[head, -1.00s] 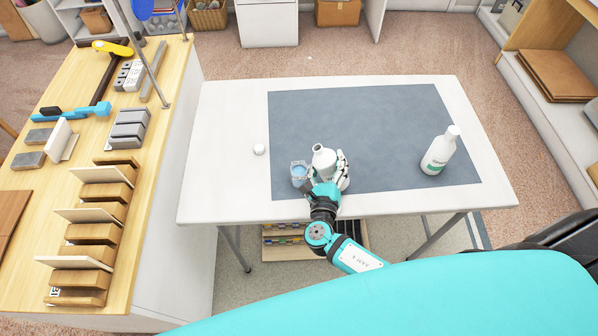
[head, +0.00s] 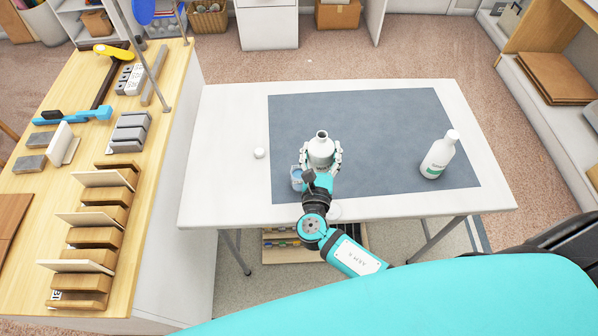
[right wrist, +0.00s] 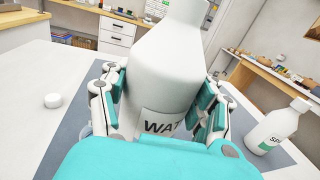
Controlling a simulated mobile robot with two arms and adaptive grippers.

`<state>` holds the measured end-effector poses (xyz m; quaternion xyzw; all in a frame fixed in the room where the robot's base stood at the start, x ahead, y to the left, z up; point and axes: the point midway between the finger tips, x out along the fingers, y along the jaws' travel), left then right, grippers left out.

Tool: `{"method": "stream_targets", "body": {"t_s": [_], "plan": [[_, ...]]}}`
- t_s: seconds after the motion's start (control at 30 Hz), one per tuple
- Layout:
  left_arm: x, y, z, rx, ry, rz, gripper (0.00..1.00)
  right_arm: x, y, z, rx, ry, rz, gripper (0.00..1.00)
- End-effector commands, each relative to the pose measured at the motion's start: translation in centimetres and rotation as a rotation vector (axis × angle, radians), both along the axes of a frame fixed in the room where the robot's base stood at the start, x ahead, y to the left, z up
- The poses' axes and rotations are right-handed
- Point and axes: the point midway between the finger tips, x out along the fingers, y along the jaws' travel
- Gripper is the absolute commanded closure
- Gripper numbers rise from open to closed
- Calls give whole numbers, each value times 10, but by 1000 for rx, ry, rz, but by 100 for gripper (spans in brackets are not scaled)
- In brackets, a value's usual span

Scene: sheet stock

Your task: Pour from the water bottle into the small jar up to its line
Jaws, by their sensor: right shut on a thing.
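The white water bottle (head: 320,148) has an open neck and stands about upright in the head view. My right gripper (head: 321,163) is shut around its body; in the right wrist view the fingers (right wrist: 160,105) press on both sides of the bottle (right wrist: 165,70), whose label reads "WAT". My left gripper is in neither view.
A second white bottle (head: 438,156), capped, stands at the right of the dark mat (head: 380,125); its label begins "SP" in the wrist view. A white cap (head: 259,153) lies on the bare table at left. The mat's far part is clear.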

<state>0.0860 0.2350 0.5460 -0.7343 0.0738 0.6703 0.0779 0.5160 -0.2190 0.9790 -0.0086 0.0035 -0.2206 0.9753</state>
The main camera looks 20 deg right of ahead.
Motion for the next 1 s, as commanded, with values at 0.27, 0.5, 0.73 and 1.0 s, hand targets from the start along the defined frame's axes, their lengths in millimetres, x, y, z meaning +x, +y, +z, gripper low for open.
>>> {"method": "stream_targets", "body": {"t_s": [0.27, 0.5, 0.73, 1.0], "plan": [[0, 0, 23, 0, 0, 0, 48, -9, -16, 20, -4, 1, -1, 88], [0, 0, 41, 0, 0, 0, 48, -19, -31, 34, -4, 1, 0, 88], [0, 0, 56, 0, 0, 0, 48, -28, -46, 48, -3, 0, -1, 88], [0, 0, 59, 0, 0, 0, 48, -32, -51, 51, -2, 0, -1, 88]]}}
